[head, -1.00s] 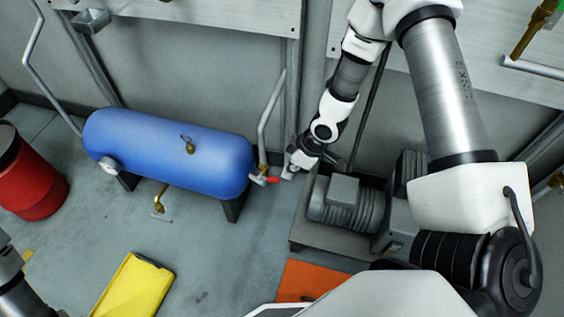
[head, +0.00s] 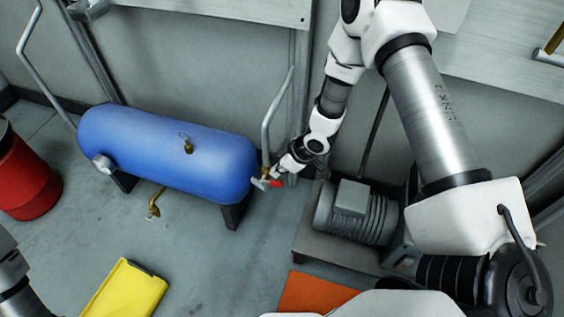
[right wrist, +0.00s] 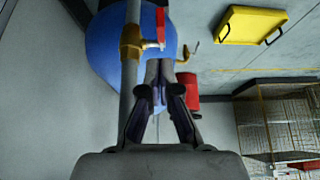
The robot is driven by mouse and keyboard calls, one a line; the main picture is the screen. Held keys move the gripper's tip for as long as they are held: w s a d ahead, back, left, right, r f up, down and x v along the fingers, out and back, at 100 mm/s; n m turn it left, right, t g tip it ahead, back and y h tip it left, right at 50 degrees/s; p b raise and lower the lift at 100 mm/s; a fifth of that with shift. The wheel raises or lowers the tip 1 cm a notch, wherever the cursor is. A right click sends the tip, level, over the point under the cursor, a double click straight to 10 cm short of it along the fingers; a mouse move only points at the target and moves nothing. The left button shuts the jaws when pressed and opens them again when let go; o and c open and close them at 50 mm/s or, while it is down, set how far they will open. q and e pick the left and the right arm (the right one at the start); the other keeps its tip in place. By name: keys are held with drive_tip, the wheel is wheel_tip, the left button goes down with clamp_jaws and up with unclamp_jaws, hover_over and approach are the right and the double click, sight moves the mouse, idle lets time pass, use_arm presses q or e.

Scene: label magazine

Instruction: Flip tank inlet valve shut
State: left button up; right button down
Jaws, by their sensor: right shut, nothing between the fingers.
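The blue tank (head: 165,150) lies on dark legs by the wall. A brass valve (head: 265,171) with a red handle (head: 277,184) is at its right end, under a grey pipe (head: 267,125). In the head view the handle points right. My right gripper (head: 280,170) is beside the valve, just above the handle. In the right wrist view its fingers (right wrist: 160,65) are together and empty, their tips just below the red handle (right wrist: 160,24) and right of the brass valve body (right wrist: 131,42). I cannot tell whether they touch. My left gripper is out of view.
A grey motor (head: 345,210) on a plinth stands right of the tank. A red drum (head: 28,180) is at the left. A yellow case (head: 122,292) and an orange mat (head: 312,291) lie on the floor. The floor before the tank is otherwise clear.

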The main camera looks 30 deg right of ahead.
sight(277, 184)
drive_tip(key=shift+s+d+f, duration=0.15)
drive_tip(key=shift+f, duration=0.5)
drive_tip(key=shift+s+d+f, duration=0.1)
drive_tip(key=shift+d+f, duration=0.05)
drive_tip(key=shift+f, duration=0.45)
